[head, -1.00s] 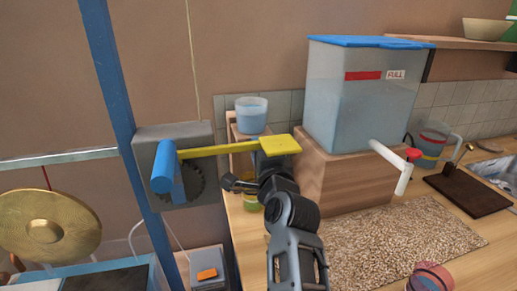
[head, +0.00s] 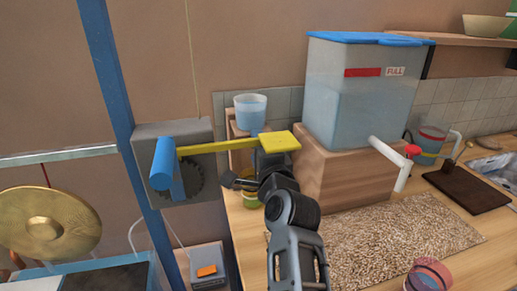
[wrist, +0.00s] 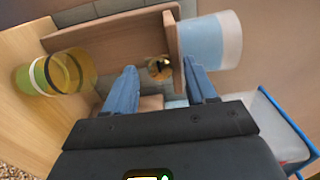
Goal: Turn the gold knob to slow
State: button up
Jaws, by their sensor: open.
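The gold knob (wrist: 158,68) shows in the wrist view as a small round brass piece with a dark mark, set by a wooden stand. My gripper (wrist: 160,75) is open, its two blue-grey fingers spread on either side of the knob in that view. I cannot tell whether either finger touches it. In the head view my arm hides the knob, and my fingers are not clear there. No slow marking is readable.
A translucent blue cup (head: 250,112) stands on the wooden stand, with a yellow-green cup (wrist: 57,74) below. A water tank (head: 362,95) on a wooden block (head: 345,180) is to the right.

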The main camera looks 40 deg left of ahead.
jog(key=v, duration=0.7)
jog(key=shift+s+d, duration=0.15)
jog(key=shift+s, duration=0.05)
jog(key=shift+f, duration=0.1)
